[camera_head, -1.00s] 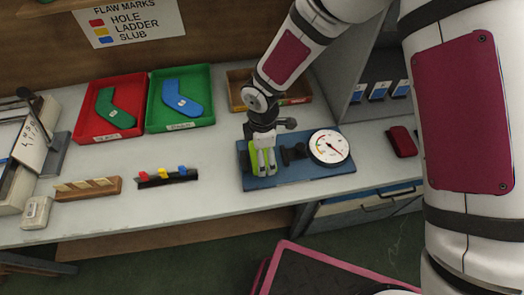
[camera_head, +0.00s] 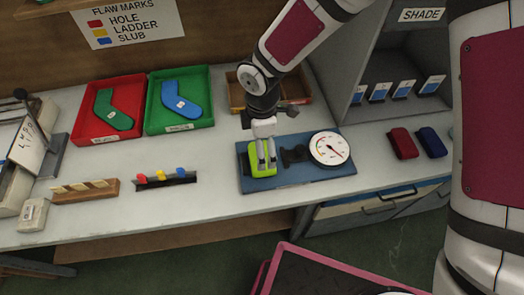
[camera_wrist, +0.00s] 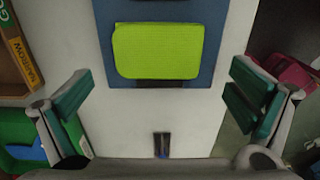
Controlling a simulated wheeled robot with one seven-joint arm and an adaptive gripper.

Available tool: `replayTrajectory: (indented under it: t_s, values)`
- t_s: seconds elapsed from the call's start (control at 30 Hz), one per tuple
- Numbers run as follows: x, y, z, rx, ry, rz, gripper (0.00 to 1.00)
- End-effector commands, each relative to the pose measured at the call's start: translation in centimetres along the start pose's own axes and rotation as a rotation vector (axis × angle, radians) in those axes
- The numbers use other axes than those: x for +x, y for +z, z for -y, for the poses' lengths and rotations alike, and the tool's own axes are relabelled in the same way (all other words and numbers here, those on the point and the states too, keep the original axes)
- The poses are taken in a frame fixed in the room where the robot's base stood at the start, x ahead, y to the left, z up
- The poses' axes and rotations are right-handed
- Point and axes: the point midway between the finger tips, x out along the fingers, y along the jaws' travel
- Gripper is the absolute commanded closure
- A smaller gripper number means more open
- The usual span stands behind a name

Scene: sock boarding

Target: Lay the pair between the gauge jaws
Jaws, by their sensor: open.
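The lime-green folded pair (camera_head: 255,160) lies on the blue base plate of the gauge (camera_head: 300,178), at its left end. The round white dial (camera_head: 329,148) stands at the right end, with a dark jaw part (camera_head: 292,156) between dial and pair. My gripper (camera_head: 266,168) is over the pair in the head view and hides part of it. In the wrist view the pair (camera_wrist: 158,50) lies flat, beyond my open gripper (camera_wrist: 160,100), with empty space between the teal-padded fingers. A dark strip (camera_wrist: 160,84) edges the pair's near side. Exact jaw contact cannot be told.
A red tray (camera_head: 83,137) and a green tray (camera_head: 207,118) hold flat socks at the back left. A brown tray (camera_head: 236,95) sits behind the gauge. A marker rack (camera_head: 166,182) stands left of it. A shade cabinet (camera_head: 392,60) rises at right.

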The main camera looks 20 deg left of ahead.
Motion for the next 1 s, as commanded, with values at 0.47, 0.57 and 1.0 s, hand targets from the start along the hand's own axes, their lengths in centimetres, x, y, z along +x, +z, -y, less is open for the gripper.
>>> replayTrajectory:
  t_s: [0.47, 0.57, 1.0]
  values:
    - [-6.7, 0.0, 0.0, 0.0, 0.0, 0.0, 0.0]
    - [-6.9, 0.0, 0.0, 0.0, -0.001, 0.0, 0.0]
    - [-12.0, 6.4, 0.8, 0.257, 0.065, 0.067, 0.0]
